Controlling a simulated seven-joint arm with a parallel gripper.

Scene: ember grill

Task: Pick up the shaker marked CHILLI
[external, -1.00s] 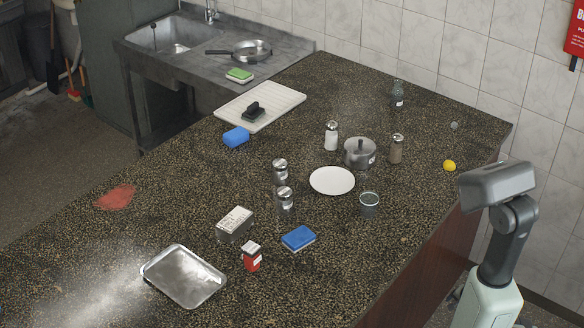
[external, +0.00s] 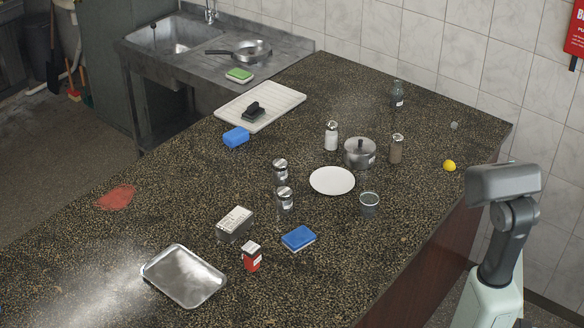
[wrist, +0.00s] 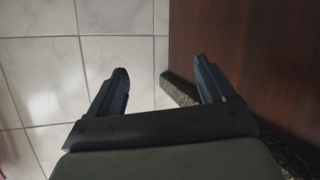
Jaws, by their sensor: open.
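Several shakers with metal tops stand upright on the speckled counter (external: 215,185). One has white contents (external: 331,138), one brown contents (external: 396,151). Two more, a rear shaker (external: 280,172) and a front shaker (external: 285,201), stand close together left of the white plate. Their labels are too small to read, so I cannot tell which is marked CHILLI. My gripper (wrist: 160,80) is open and empty in the wrist view, facing wall tiles and a brown wood panel. No shaker shows there. In the external view my arm is at the right, off the counter; the gripper's fingers do not show.
A plate (external: 332,181), lidded pot (external: 360,153) and small cup (external: 369,203) stand near the shakers. The counter's right front is clear.

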